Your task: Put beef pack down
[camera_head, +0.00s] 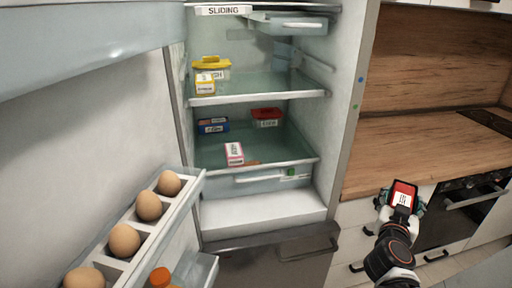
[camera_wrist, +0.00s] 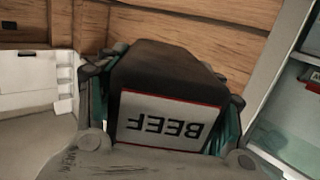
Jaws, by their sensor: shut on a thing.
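The beef pack is a dark block with a red edge and a white label. It shows at the end of my arm in the head view (camera_head: 403,194), in front of the counter and drawers at the right. In the wrist view the beef pack (camera_wrist: 168,68) fills the middle, with its "BEEF" label upside down. My gripper (camera_head: 400,203) is shut on it, one finger on each side. The pack is held in the air, and nothing is seen under it. The lower part of the pack is hidden by my gripper.
An open fridge (camera_head: 262,182) stands left of my gripper, with several packs and tubs on its shelves. Its door, with eggs (camera_head: 148,206) in a rack, is swung out at the left. A wooden counter (camera_head: 420,150) behind my gripper is clear, with a dark hob (camera_head: 490,122) at its right.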

